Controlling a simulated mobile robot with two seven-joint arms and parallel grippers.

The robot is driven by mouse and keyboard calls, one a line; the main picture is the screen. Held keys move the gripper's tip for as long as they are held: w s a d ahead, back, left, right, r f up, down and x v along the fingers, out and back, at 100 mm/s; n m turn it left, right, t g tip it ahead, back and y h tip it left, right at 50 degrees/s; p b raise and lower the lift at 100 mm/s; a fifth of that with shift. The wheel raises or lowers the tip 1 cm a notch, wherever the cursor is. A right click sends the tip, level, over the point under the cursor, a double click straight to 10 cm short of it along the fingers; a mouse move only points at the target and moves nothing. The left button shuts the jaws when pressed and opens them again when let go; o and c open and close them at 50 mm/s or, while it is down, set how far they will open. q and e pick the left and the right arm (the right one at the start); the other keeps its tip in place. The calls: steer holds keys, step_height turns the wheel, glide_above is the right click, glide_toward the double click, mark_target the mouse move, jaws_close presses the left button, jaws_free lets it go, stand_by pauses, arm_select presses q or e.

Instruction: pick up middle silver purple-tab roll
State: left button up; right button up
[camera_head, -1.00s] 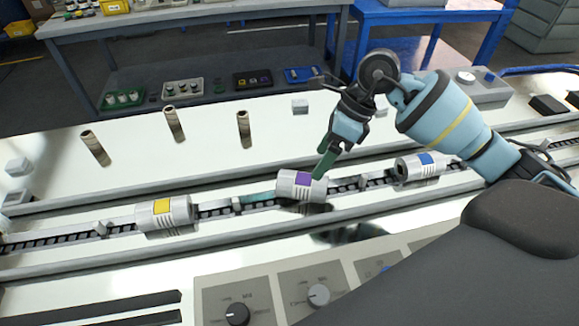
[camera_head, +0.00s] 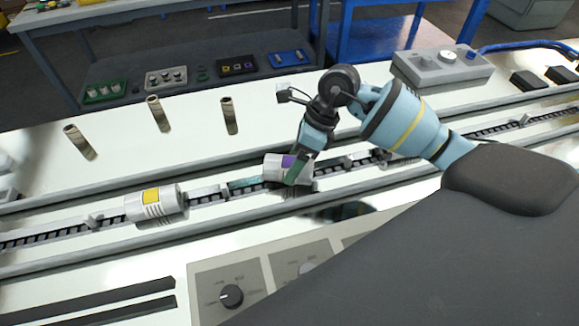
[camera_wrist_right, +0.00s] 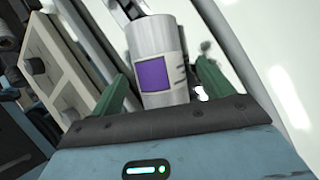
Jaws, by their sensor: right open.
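The middle silver roll with the purple tab (camera_head: 275,166) lies on its side on the conveyor chain. My right gripper (camera_head: 293,175) is at this roll, with a green finger in front of its right part. In the right wrist view, the roll (camera_wrist_right: 160,50) stands between the two open green fingers of the right gripper (camera_wrist_right: 162,78), with a visible gap on at least the right side. The purple tab faces that camera. The silver roll with the yellow tab (camera_head: 157,204) lies further left on the chain. My left gripper is not in view.
Conveyor rails (camera_head: 80,260) run along both sides of the chain. A control panel with a dark knob (camera_head: 231,296) is in front. A grey box with a dial (camera_head: 445,66) stands at the back right.

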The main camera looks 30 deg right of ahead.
steer(key=shift+a+f, duration=0.2)
steer(key=shift+f, duration=0.25)
steer(key=c, duration=1.2)
steer(key=shift+r, duration=0.1)
steer(key=shift+c, duration=0.5)
steer(key=shift+r, duration=0.55)
steer(key=shift+s+r, duration=0.2)
steer(key=shift+r, duration=0.4)
steer(key=shift+s+r, duration=0.2)
steer(key=shift+r, duration=0.35)
steer(key=s, duration=0.4)
steer(key=s+b, duration=0.1)
steer(key=s, duration=0.4)
steer(key=s+r, duration=0.1)
steer(key=s, duration=0.3)
steer(key=shift+s+a+b, duration=0.15)
steer(key=shift+a+b, duration=0.05)
steer(key=shift+b, duration=0.2)
steer(key=shift+s+a+r, duration=0.1)
steer(key=shift+s+r, duration=0.15)
steer(key=shift+s, duration=0.7)
